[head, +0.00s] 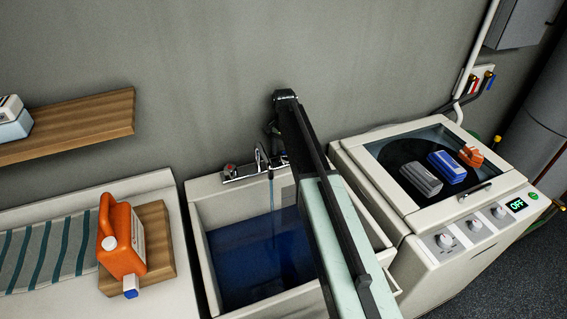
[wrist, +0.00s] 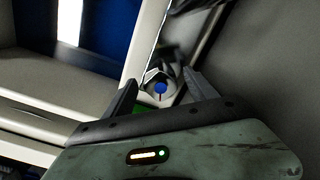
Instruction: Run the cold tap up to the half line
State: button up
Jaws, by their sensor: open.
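The sink (head: 203,263) stands against the wall with blue-looking water (head: 255,262) in it. The tap (head: 262,162) is on the wall above its back edge, with a red-marked handle (head: 231,170) at its left. A thin stream (head: 271,190) falls from the spout. In the wrist view the blue-marked cold tap handle (wrist: 161,88) sits between the fingers of my open gripper (wrist: 160,92); I cannot tell whether they touch it. My arm hides that handle in the head view. I cannot make out a half line on the sink.
A washing machine (head: 438,262) with several items on its lid stands right of the sink. An orange jug (head: 121,243) sits on a wooden board (head: 158,238) on the left counter. A wooden shelf (head: 85,124) is on the wall.

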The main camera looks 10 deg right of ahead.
jog(key=shift+f, duration=0.55)
jog(key=shift+r, duration=0.1)
jog(key=shift+c, duration=0.4)
jog(key=c, duration=1.3)
